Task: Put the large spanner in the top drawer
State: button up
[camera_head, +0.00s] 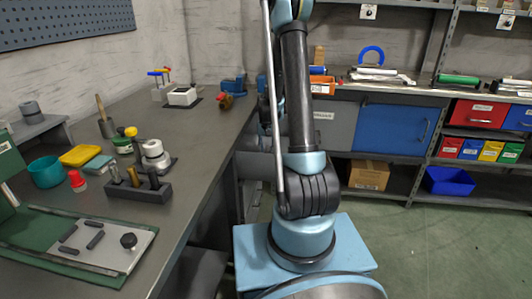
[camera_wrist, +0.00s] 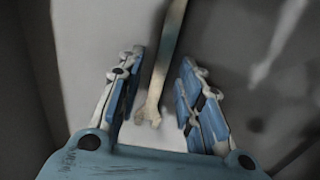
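In the wrist view, a pale metal spanner (camera_wrist: 165,60) with a forked end runs lengthwise between the fingers of my gripper (camera_wrist: 162,62). The fingers are open, with a visible gap on both sides of the spanner. I cannot tell whether this is the large spanner or how far it is from the fingers in depth. My gripper is hidden behind my own arm in the head view. No drawer can be picked out for certain as the top drawer. A dark grey box-like part (camera_head: 258,165) shows partly behind my arm, beside the workbench.
A second pale, blurred elongated shape (camera_wrist: 280,40) lies right of the spanner. The workbench (camera_head: 205,140) at left carries a tool holder (camera_head: 138,190), a teal bowl (camera_head: 46,172) and a grey tray (camera_head: 95,250). A blue cabinet front (camera_head: 392,132) is at back right.

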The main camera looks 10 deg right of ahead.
notch_tip(320, 180, up, 12)
jog(key=s+r+n, duration=0.1)
jog(key=s+r, duration=0.5)
jog(key=s, duration=0.4)
jog(key=s+d+f+n+t, duration=0.1)
jog(key=s+f+n+t, duration=0.1)
jog(key=s, duration=2.5)
jog(key=shift+s+d+f+n, duration=0.2)
jog(key=shift+f+n, duration=0.2)
jog(key=shift+f, duration=0.25)
